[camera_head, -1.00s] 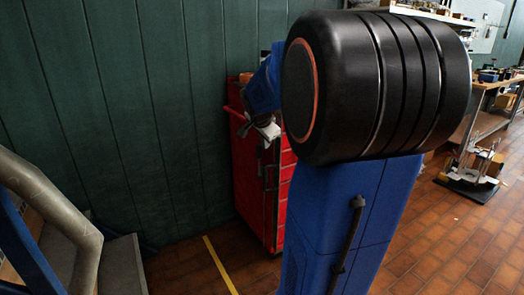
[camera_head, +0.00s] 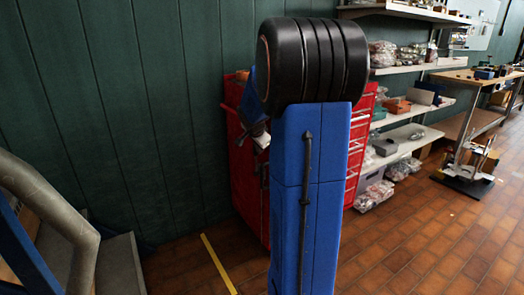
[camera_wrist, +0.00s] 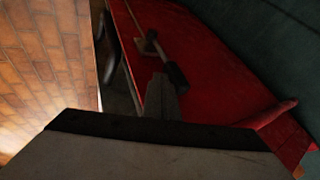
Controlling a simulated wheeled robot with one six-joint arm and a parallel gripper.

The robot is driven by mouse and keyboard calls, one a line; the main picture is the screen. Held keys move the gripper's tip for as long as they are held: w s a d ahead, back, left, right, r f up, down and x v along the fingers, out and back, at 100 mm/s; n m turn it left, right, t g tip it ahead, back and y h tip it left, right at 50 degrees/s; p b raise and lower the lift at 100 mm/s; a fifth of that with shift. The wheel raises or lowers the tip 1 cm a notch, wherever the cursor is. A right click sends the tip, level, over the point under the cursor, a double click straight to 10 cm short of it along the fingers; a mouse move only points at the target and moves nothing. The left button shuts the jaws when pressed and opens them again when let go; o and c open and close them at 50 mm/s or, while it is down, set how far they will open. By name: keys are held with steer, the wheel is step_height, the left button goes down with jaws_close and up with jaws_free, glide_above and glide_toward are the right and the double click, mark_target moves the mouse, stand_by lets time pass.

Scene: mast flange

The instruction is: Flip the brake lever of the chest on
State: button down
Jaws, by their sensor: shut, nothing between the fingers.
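The red chest (camera_head: 247,185) stands against the green wall, partly hidden behind my blue arm in the head view. In the wrist view its red face (camera_wrist: 225,75) fills the middle and right. A lever (camera_wrist: 172,68) with a thin metal rod, a small bracket and a dark grip lies along this face. My gripper (camera_wrist: 162,92) is shut and empty, with its fingertips close to the dark grip. I cannot tell whether they touch. In the head view my gripper (camera_head: 262,141) is small and beside the chest's upper part.
A dark bar handle (camera_wrist: 108,58) stands off the chest's edge, with brick floor beyond. White shelves (camera_head: 405,150) with boxes and bags stand right of the chest. A workbench (camera_head: 468,77) is at far right.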

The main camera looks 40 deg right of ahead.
steer(key=shift+w, duration=0.25)
steer(key=shift+g, duration=0.7)
steer(key=shift+w+d+r, duration=0.1)
steer(key=shift+w+d, duration=0.1)
steer(key=shift+w, duration=0.5)
steer(key=shift+w+d+r, duration=0.1)
steer(key=shift+w+d, duration=0.05)
steer(key=shift+w, duration=0.55)
steer(key=shift+w+d+r, duration=0.1)
steer(key=shift+w+d, duration=0.1)
steer(key=shift+w, duration=0.5)
steer(key=shift+s, duration=0.1)
